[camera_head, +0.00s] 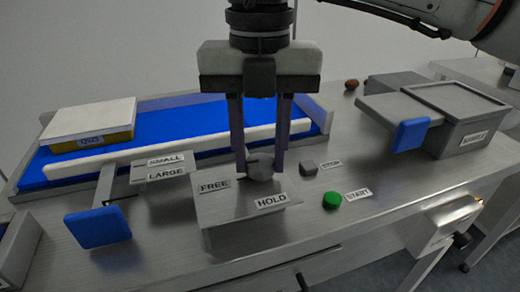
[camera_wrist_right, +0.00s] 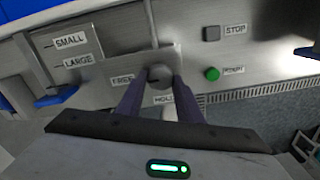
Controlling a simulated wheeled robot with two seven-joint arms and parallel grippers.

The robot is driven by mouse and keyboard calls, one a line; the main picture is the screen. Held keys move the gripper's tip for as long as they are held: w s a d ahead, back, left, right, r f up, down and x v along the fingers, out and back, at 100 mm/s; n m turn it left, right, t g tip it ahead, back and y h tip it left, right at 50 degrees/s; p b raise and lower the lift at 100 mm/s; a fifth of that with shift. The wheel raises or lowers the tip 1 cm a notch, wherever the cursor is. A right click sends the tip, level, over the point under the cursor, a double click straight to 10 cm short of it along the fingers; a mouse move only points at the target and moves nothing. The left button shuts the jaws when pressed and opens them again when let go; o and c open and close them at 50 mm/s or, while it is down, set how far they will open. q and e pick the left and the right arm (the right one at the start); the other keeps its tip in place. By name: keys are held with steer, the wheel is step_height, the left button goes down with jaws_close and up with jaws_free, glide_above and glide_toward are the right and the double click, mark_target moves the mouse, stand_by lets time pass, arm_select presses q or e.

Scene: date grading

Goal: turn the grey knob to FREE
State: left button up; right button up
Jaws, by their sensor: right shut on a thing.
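The grey knob (camera_head: 260,163) sits on a metal box (camera_head: 222,208) with a FREE label (camera_head: 214,187) on the left and a HOLD label (camera_head: 272,202) at the front right. My right gripper (camera_head: 260,175) comes down from above, its two dark fingers on either side of the knob, shut on it. The right wrist view also shows the knob (camera_wrist_right: 160,76) between the fingertips. Which label the knob points to is hard to tell, as the fingers partly cover it. My left gripper is in neither view.
A grey STOP button (camera_head: 308,168) and a green START button (camera_head: 331,200) stand right of the box. A SMALL/LARGE lever with a blue paddle (camera_head: 97,227) is on the left. A blue belt (camera_head: 190,125) runs behind. A grey bin (camera_head: 455,138) stands at the right.

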mark_target(260, 162)
steer(key=o, duration=1)
steer(key=shift+o, duration=0.2)
steer(key=shift+r, duration=0.1)
step_height(260, 162, up, 10)
steer(key=p, duration=0.1)
steer(key=shift+p, duration=0.4)
